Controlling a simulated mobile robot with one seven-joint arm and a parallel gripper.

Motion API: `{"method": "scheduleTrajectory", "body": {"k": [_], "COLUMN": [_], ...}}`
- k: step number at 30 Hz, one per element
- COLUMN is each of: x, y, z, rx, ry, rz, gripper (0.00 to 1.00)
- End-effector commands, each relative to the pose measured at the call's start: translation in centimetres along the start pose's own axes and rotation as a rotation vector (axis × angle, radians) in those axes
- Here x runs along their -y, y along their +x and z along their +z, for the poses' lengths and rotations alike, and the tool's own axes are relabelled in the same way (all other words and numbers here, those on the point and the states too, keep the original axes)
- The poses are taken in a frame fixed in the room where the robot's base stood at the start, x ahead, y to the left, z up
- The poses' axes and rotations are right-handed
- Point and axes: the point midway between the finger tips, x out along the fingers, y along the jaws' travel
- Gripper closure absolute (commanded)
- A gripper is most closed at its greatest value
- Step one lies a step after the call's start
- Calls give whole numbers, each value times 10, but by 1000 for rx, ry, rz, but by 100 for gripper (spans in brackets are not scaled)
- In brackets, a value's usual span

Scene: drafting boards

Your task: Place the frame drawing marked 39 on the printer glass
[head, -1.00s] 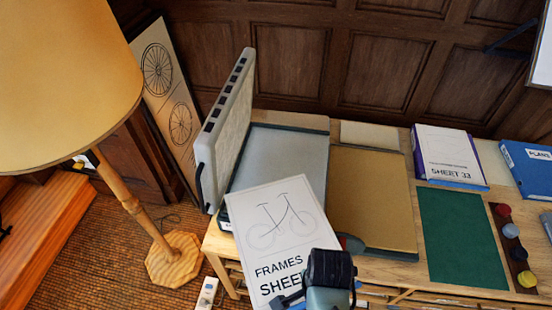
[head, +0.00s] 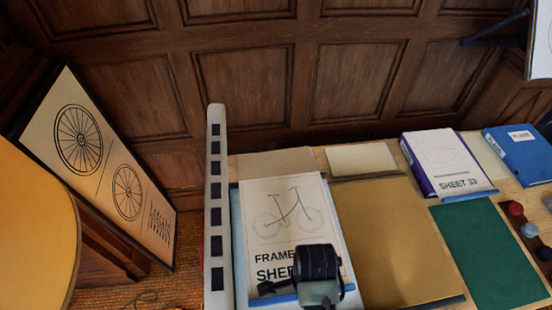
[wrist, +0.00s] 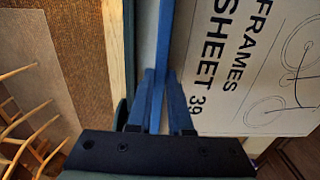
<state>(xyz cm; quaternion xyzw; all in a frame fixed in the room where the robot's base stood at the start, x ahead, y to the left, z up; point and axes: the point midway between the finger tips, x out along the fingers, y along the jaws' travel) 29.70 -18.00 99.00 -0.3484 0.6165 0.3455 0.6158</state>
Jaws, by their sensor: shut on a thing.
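The frame drawing (head: 285,190) is a white sheet with a bicycle frame and the words FRAMES SHEET; the wrist view shows the number 39 on it (wrist: 235,60). It has a blue strip along its near edge. My gripper (wrist: 158,85) is shut on that blue strip; in the head view my wrist (head: 318,268) covers part of the lettering. The sheet lies over the printer glass (head: 237,235), hiding most of it. I cannot tell whether it touches the glass. The printer's lid (head: 216,210) stands upright just left of the sheet.
A tan board (head: 390,235) lies right of the sheet, then a green mat (head: 490,250). A purple-edged SHEET 33 stack (head: 445,160) and a blue binder (head: 522,155) sit behind. A wheel drawing (head: 105,165) leans at left beside a lampshade (head: 30,235).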

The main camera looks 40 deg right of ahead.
Motion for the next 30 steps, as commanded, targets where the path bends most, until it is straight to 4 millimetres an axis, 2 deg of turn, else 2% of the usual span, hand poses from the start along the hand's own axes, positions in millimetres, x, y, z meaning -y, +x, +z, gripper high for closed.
{"method": "scheduleTrajectory", "body": {"k": [9,14,21,25,30], "x": [-2,-1,-1,-1,-1], "y": [48,60,90,99,100], "z": [0,0,-1,-1,0], "rx": [0,0,0,0,0], "ry": [6,6,6,5,5], "rz": [4,2,2,1,1], "gripper": [100,100,100,100,100]}}
